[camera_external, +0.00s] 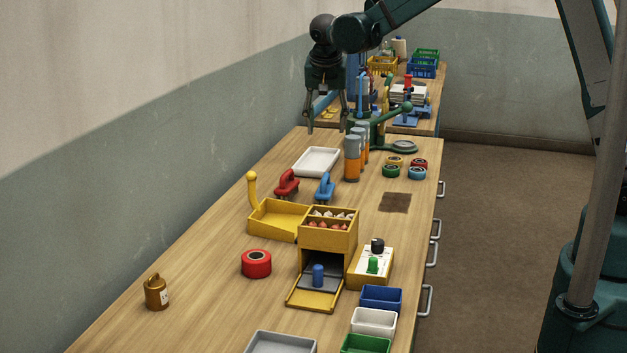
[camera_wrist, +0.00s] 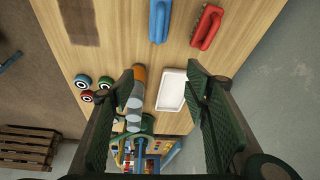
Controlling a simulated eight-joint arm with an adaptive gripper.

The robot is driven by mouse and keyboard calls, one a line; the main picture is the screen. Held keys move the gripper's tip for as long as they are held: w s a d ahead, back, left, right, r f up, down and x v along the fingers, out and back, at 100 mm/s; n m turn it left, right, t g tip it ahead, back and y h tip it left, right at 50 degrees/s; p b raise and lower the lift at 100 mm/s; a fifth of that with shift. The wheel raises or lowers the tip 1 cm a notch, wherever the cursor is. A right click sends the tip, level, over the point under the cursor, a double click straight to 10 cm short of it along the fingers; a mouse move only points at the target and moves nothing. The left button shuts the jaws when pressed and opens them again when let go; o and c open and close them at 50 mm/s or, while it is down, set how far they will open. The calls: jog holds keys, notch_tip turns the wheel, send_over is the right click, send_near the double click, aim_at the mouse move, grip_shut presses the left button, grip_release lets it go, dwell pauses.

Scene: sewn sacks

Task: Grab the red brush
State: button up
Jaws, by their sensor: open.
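The red brush (camera_external: 287,183) stands on the wooden table, left of a blue brush (camera_external: 325,187) of similar shape. In the wrist view the red brush (camera_wrist: 207,27) is near the top right, and the blue brush (camera_wrist: 160,20) is to its left. My gripper (camera_external: 327,124) is open and empty. It hangs above the far part of the table, beyond and above the brushes, apart from both. In the wrist view its two fingers (camera_wrist: 165,85) frame the white tray, and the red brush lies past the fingertips.
A white tray (camera_external: 317,161) lies behind the brushes. Several orange-and-grey cylinders (camera_external: 352,158) and a green press-like device (camera_external: 404,146) stand right of my gripper. A yellow box with an open tray (camera_external: 277,220) is in front of the brushes. The table's left side is mostly clear.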

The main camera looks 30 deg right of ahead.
aim_at(284, 174)
jog(key=w+a+f, duration=0.2)
jog(key=a+f, duration=0.2)
jog(key=w+a+f+m, duration=0.1)
jog(key=w+a+f, duration=0.1)
jog(key=f, duration=0.3)
jog(key=w+a+f+m+h, duration=0.1)
jog(key=w+a+f, duration=0.1)
jog(key=a+f, duration=0.2)
jog(key=shift+a+f, duration=0.25)
jog(key=shift+a, duration=0.55)
jog(key=shift+x, duration=1.2)
jog(key=shift+s+f, duration=0.1)
jog(key=shift+x, duration=2.6)
jog(key=shift+d, duration=0.1)
jog(key=c, duration=1)
